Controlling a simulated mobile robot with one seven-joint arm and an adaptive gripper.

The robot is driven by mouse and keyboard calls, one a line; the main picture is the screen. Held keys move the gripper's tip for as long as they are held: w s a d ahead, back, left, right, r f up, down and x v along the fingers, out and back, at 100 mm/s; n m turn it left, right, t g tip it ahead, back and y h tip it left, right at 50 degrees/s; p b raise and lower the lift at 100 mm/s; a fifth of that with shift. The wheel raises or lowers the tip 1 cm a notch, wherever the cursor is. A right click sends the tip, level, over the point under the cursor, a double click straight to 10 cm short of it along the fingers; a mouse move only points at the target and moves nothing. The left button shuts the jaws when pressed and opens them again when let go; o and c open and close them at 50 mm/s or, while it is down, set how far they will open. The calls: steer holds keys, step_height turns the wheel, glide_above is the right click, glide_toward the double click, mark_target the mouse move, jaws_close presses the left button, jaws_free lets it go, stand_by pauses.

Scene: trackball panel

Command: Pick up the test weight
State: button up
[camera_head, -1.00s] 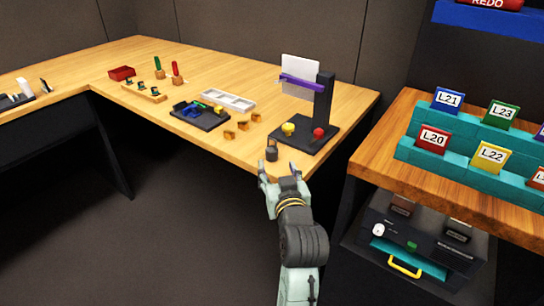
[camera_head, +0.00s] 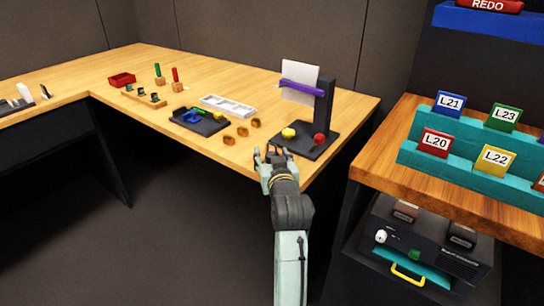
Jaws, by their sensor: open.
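The test weight (camera_head: 272,155) is a small dark piece standing near the front corner of the wooden desk, left of the black stand. It is mostly hidden by my gripper and only a little of its dark top shows. My gripper (camera_head: 270,158) is open, with one finger on each side of the weight in this view. I cannot tell whether the fingers touch it.
A black stand (camera_head: 325,115) with a purple bar and red and yellow knobs is close on the right. Small orange blocks (camera_head: 242,131), a black tray (camera_head: 200,122) and a white compartment tray (camera_head: 228,105) lie to the left. A wooden shelf (camera_head: 370,165) stands at right.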

jaws_close()
stand_by(0.7)
